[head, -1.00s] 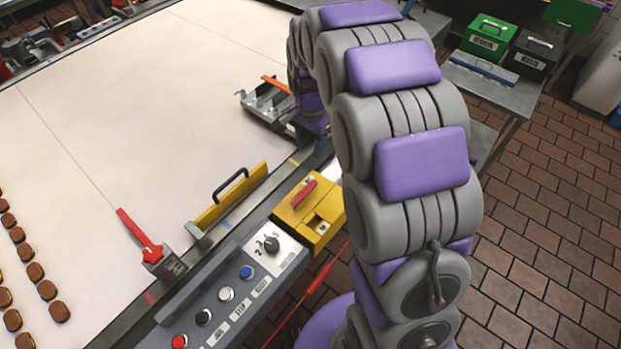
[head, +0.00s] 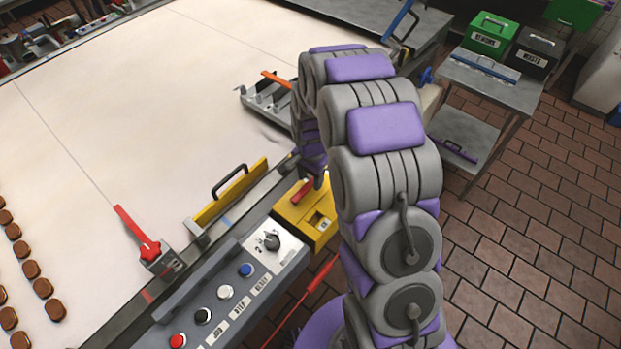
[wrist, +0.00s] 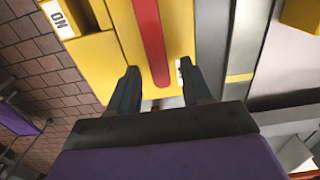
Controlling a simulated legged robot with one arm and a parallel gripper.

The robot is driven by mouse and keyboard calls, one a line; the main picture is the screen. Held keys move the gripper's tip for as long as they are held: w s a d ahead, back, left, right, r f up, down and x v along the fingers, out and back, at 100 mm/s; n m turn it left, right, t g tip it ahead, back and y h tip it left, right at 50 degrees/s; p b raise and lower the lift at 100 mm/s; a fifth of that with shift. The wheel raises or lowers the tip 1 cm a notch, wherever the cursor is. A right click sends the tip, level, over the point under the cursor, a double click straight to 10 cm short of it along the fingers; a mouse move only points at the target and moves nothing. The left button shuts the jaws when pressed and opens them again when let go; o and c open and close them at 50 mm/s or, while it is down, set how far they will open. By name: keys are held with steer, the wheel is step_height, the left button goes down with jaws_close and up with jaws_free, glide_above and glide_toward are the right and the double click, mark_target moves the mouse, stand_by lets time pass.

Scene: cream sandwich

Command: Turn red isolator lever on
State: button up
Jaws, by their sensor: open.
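The red isolator lever (head: 302,191) lies on a yellow box (head: 318,236) at the right end of the control panel. In the wrist view the lever (wrist: 150,42) is a long red bar running up the picture on the yellow box (wrist: 103,58). A white ON label (wrist: 60,18) shows upside down at the box's upper left. My gripper (wrist: 160,76) is open, with one finger on each side of the lever's line and nothing held. Whether the fingertips touch the box I cannot tell. In the head view my arm hides most of the gripper.
The grey control panel (head: 190,318) has a dial (head: 272,241) and several buttons left of the box. A yellow guard with a black handle (head: 230,190) and another red-handled lever (head: 135,230) stand along the pale belt (head: 130,90). A metal side table (head: 490,85) stands right.

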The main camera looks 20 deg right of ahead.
steer(key=shift+f, duration=0.25)
steer(key=shift+c, duration=0.4)
jaws_close()
